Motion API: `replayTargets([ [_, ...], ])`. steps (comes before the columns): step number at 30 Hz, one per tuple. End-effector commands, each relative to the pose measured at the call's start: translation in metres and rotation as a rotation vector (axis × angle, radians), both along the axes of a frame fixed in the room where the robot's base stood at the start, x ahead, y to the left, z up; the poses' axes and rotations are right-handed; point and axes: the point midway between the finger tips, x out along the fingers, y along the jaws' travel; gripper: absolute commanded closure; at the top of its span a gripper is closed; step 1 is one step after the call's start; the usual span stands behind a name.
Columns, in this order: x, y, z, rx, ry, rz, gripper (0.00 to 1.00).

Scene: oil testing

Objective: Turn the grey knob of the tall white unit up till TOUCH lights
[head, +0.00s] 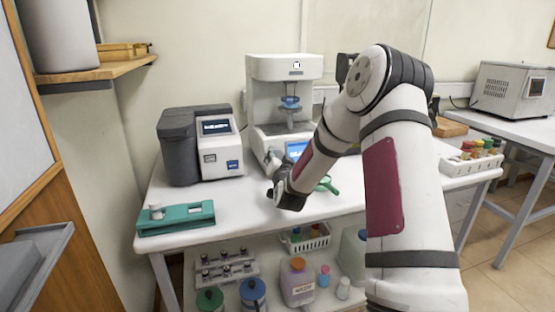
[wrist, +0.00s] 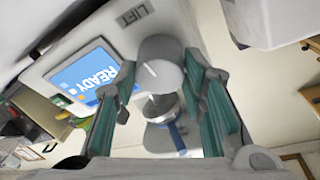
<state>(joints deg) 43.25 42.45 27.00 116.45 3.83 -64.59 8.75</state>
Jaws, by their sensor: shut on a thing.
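The tall white unit (head: 284,70) stands at the back of the white table, with a lit blue screen (head: 296,149) low on its front. In the wrist view the screen (wrist: 83,75) reads READY, and the word LIFT is printed on the casing near the knob. The grey knob (wrist: 160,62) has a white mark line on its face. My gripper (wrist: 160,82) is shut on the knob, with a green-padded finger on each side. In the head view my gripper (head: 274,168) is at the unit's lower left front, and I cannot make out the knob clearly there.
A grey and white instrument (head: 200,146) stands close left of the unit. A green holder (head: 176,218) lies at the table's front left. A green-handled object (head: 328,185) lies behind my arm. A bottle rack (head: 470,165) is at the right. Several bottles fill the lower shelf.

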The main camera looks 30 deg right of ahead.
Motion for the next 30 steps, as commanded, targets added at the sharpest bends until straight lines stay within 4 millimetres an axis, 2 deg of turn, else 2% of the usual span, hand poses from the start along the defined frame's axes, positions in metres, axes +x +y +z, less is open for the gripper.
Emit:
replayTargets([
  [1,0.000,-0.001,0.000,-0.001,0.000,0.000,0.58],
  [3,0.000,-0.001,0.000,-0.001,0.000,0.000,0.42],
  [12,0.000,0.000,0.000,-0.002,0.000,0.000,0.42],
  [16,-0.007,0.003,0.001,-0.002,0.000,0.000,0.42],
  [20,-0.024,0.012,0.002,-0.003,0.001,0.001,0.42],
  [30,-0.085,0.041,0.004,-0.001,0.002,0.001,0.42],
])
